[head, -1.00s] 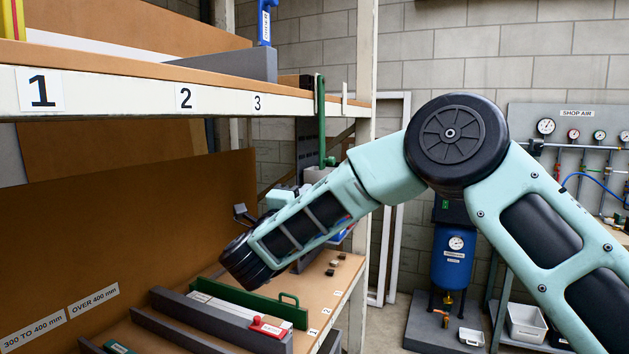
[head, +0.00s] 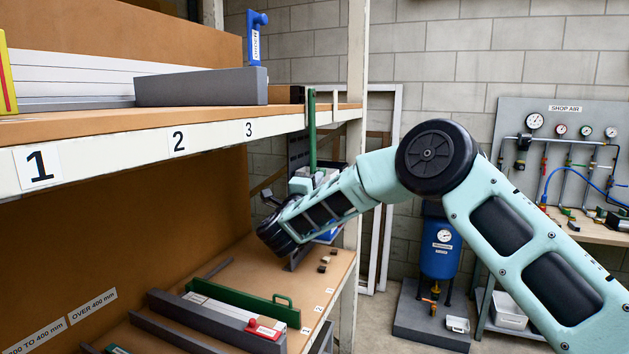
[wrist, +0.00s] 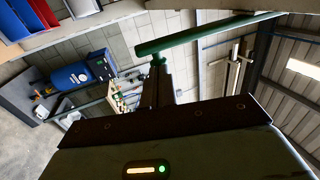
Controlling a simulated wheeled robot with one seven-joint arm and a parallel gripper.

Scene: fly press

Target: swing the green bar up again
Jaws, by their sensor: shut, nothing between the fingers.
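In the head view my arm hides the fingers.
The upper shelf (head: 110,137) and lower shelf (head: 225,262) lie left of my arm. A green straightedge (head: 240,305) with a handle lies on the lower shelf.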

